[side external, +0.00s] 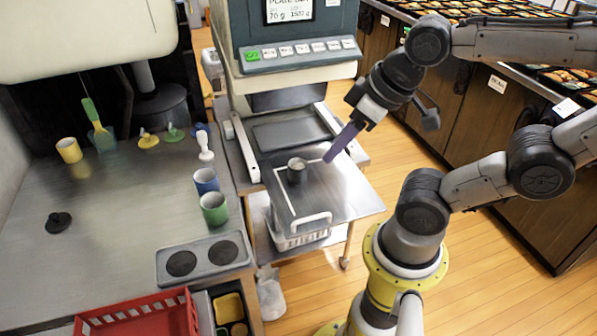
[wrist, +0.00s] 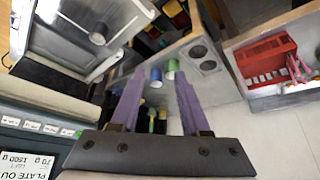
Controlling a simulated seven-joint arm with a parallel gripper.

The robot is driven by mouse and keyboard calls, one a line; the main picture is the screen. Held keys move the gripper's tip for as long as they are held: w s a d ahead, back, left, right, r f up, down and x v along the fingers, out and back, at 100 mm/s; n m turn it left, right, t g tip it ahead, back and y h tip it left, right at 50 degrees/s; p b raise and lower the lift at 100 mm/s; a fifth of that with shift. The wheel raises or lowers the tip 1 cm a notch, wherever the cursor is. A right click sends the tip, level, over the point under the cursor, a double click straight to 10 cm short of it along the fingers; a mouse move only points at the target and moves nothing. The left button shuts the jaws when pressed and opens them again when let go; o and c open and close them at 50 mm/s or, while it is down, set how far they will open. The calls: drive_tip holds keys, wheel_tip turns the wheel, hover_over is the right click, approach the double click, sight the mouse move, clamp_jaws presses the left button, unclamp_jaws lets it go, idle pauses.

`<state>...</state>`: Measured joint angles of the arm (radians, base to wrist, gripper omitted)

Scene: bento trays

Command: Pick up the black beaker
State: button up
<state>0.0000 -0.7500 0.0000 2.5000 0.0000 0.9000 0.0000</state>
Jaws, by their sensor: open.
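The black beaker (side external: 296,174) stands upright on the shiny steel plate (side external: 345,203), inside a white bent rail, in the side external view. It looks dark grey with a pale inside. In the wrist view a small dark cup (wrist: 98,37) on the tray at the upper left appears to be the same beaker. My gripper (side external: 341,143) has purple fingers and hangs above and to the right of the beaker in the side view, apart from it. In the wrist view my gripper (wrist: 159,73) is open and empty, with the beaker outside its fingers to the left.
A blue cup (side external: 206,181) and a green cup (side external: 214,208) stand on the steel counter (side external: 120,215) left of the plate. A red crate (side external: 140,318) is at the front left. The plating machine (side external: 300,55) rises behind the plate. A white basket (side external: 298,238) sits below it.

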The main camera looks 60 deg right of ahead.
idle(0.4)
drive_tip(key=o, duration=0.9)
drive_tip(key=shift+c, duration=0.2)
